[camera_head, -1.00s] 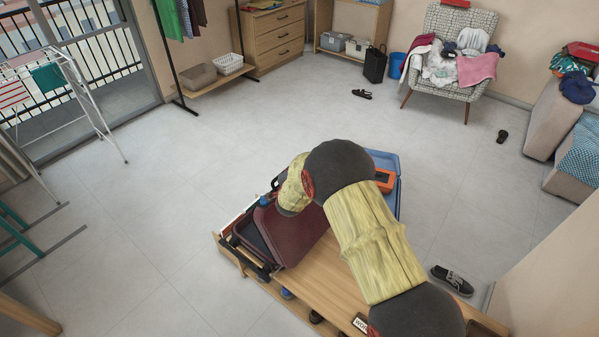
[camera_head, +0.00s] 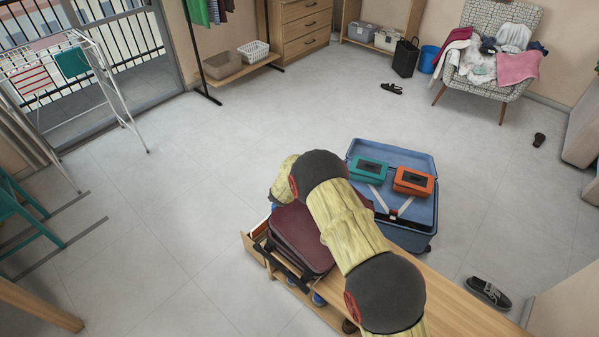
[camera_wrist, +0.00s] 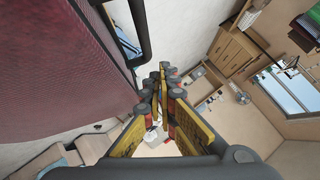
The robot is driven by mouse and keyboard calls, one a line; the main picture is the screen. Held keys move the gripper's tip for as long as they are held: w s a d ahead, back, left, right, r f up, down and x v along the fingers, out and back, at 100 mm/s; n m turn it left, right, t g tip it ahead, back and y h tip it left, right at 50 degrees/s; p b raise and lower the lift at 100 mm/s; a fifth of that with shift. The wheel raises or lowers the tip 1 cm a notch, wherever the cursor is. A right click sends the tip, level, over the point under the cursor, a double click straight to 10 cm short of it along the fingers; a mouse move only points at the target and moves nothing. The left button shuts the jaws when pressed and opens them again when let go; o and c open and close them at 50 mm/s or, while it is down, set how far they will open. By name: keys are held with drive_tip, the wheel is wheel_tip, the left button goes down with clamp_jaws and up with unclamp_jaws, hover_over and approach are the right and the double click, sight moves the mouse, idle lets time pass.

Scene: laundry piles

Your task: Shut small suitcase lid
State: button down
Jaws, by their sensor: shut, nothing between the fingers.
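The small maroon suitcase (camera_head: 300,237) lies on the wooden bench, partly behind my arm in the head view. Its lid is down over the base; I cannot tell whether a narrow gap is left at the rim. In the wrist view its maroon shell (camera_wrist: 60,75) fills the left side, with a black handle bar at its edge. My gripper (camera_wrist: 160,80) is shut and empty, to the right of the shell in that view. In the head view my arm hides the fingers.
A large blue suitcase (camera_head: 418,213) lies open behind the bench (camera_head: 455,292), holding a teal box (camera_head: 368,170) and an orange box (camera_head: 414,181). A shoe (camera_head: 489,292) lies on the floor at the right.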

drive_tip(key=w+a+f+b, duration=0.2)
drive_tip(key=f, duration=0.5)
drive_tip(key=w+a+f+b, duration=0.1)
drive_tip(key=f+b, duration=0.2)
drive_tip(key=f, duration=0.4)
drive_tip(key=shift+w+a, duration=0.35)
drive_tip(key=shift+w, duration=0.05)
drive_tip(key=shift+r, duration=0.1)
